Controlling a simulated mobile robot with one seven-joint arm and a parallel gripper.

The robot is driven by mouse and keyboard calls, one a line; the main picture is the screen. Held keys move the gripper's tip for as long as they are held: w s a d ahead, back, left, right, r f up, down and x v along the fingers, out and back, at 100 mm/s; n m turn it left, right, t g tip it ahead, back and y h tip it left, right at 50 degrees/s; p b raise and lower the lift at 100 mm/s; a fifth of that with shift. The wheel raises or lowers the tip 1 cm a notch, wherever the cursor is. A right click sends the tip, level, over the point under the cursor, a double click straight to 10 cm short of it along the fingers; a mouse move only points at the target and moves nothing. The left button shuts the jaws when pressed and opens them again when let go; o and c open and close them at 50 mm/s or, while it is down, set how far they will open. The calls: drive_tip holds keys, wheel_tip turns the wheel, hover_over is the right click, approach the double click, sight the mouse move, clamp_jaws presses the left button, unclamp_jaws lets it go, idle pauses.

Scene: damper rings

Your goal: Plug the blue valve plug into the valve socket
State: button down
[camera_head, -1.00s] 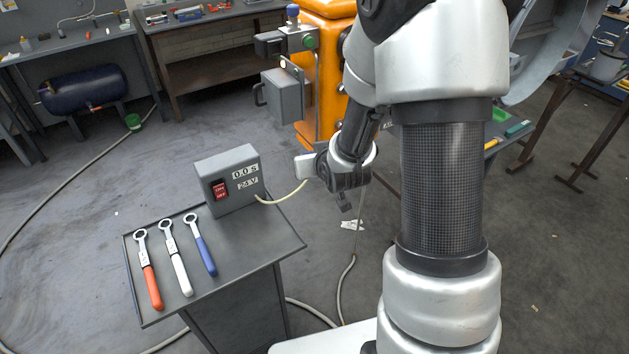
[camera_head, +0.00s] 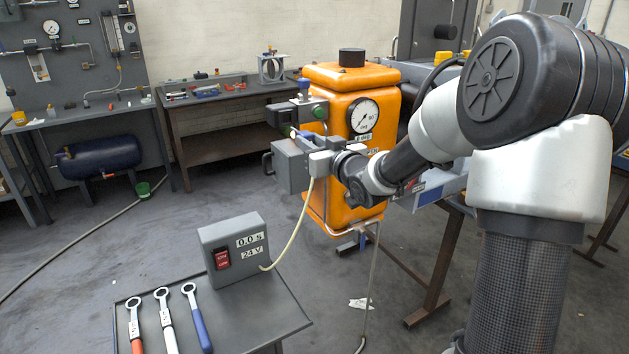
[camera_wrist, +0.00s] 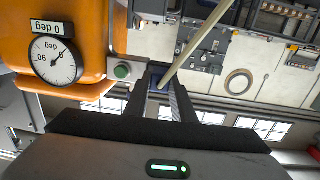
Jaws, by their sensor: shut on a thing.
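My gripper (camera_head: 335,166) is beside the orange valve unit (camera_head: 352,84), in front of its grey side box (camera_head: 291,168). It is shut on a pale plug body (camera_head: 320,162) with a cream cable hanging from it. In the wrist view, a small dark blue part (camera_wrist: 161,82) shows between the fingers of my gripper (camera_wrist: 164,92), with the cable (camera_wrist: 193,43) running up from it. A blue piece (camera_head: 294,132) shows just above the side box; I cannot tell what it belongs to. I cannot make out the valve socket or whether the plug touches the unit.
A power box (camera_head: 233,250) with a red switch reads 0.0 s and 24 V on a small grey table (camera_head: 262,311). Several ring-ended tools lie there, including a blue-handled one (camera_head: 198,318). A green button (camera_head: 319,112) and round dial (camera_head: 364,116) are on the unit. Open floor lies left.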

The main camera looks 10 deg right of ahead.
drive_tip(key=shift+s+a+r+n+y, duration=0.15)
drive_tip(key=shift+r+y, duration=0.1)
drive_tip(key=shift+r, duration=0.4)
drive_tip(key=shift+a+r+n+y, duration=0.15)
drive_tip(key=shift+r+y, duration=0.1)
drive_tip(key=shift+r, duration=0.4)
drive_tip(key=shift+b+x, duration=0.55)
drive_tip(key=shift+x, duration=1.75)
drive_tip(key=shift+d, duration=0.1)
